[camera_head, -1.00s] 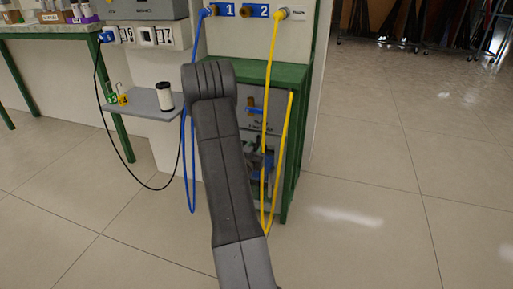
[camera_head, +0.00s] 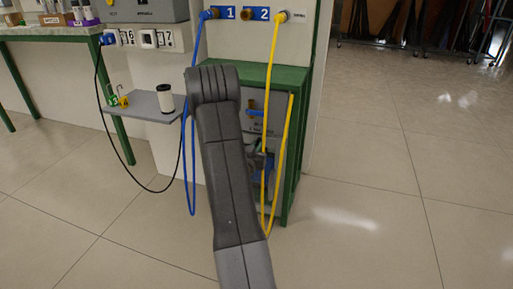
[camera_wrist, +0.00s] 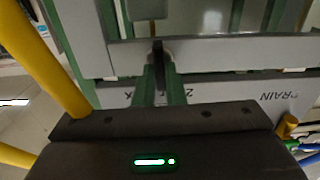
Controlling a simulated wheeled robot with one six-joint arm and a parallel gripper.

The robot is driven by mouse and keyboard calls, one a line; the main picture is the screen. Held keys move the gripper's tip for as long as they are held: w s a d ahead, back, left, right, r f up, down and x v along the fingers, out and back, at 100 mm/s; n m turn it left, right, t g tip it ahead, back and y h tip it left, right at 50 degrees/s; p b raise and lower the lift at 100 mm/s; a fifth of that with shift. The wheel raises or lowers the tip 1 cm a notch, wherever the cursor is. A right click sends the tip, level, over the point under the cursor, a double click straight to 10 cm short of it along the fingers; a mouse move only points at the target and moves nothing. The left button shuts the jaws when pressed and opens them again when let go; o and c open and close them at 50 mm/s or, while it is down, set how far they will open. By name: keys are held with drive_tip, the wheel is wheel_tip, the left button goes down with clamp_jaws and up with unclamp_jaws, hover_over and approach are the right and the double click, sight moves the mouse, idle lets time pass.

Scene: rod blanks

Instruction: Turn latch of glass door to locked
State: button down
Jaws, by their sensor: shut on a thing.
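In the wrist view, a small dark upright piece that looks like the latch (camera_wrist: 158,47) stands at the grey door frame bar (camera_wrist: 215,50). My gripper (camera_wrist: 159,72) is shut on it, one finger on each side. Its lower part is hidden between the fingers, and I cannot tell its turn position for sure. In the head view, the green cabinet (camera_head: 289,76) with the door front stands behind my arm.
A yellow hose (camera_head: 279,155) hangs before the cabinet and passes close to my gripper at left in the wrist view (camera_wrist: 40,55). A blue hose (camera_head: 190,160) hangs left of my arm. Floor at right is clear.

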drive_tip(key=shift+a+f+n+p, duration=0.1)
drive_tip(key=shift+n+p, duration=0.95)
drive_tip(key=shift+n, duration=1.9)
drive_tip(key=shift+a+f+n+p, duration=0.1)
drive_tip(key=shift+n+p, duration=0.9)
drive_tip(key=shift+n, duration=2)
drive_tip(key=shift+a+f+n+p, duration=0.1)
drive_tip(key=shift+n+p, duration=0.95)
drive_tip(key=shift+n, duration=1.9)
drive_tip(key=c, duration=1.5)
unclamp_jaws()
